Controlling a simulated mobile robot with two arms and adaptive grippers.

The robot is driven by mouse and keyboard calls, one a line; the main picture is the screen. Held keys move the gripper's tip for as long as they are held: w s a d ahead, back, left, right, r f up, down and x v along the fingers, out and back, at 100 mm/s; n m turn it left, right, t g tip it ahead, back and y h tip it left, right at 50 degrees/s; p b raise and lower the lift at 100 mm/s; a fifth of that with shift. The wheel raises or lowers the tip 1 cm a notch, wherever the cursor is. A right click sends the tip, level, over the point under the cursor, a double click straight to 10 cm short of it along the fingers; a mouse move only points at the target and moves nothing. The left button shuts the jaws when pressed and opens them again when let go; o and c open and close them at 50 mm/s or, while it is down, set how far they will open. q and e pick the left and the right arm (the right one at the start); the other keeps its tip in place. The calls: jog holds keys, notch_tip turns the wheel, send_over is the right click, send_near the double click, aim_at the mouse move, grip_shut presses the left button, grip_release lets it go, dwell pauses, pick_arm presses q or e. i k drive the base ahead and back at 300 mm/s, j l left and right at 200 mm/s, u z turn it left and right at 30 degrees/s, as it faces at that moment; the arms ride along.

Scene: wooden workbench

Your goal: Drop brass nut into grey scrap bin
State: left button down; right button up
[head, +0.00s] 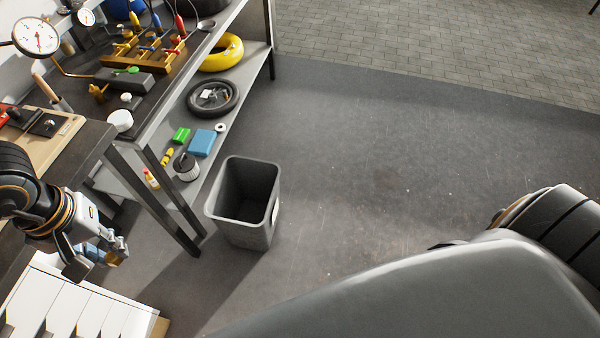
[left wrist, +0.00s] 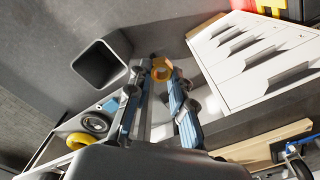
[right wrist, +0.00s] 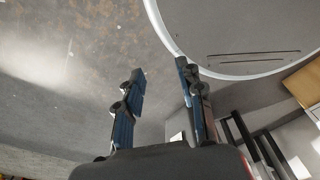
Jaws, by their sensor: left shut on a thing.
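The brass nut (left wrist: 157,66) is held between the fingertips of my left gripper (left wrist: 161,78) in the left wrist view.
The workbench with a lower shelf (head: 213,150) stands left of the bin; its leg (head: 182,225) is close by. A yellow ring (head: 222,53), black wheel (head: 212,98) and blue box (head: 202,143) lie on the shelf. White drawers (head: 60,305) are at lower left. The floor right of the bin is clear.

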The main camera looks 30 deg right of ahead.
aim_at(251, 222)
jog(key=i+j+z, duration=0.1)
jog(key=j+z, duration=0.6)
jog(key=j, duration=0.25)
jog(key=j+z, duration=0.4)
jog(key=k+j, duration=0.1)
jog(key=j, duration=0.25)
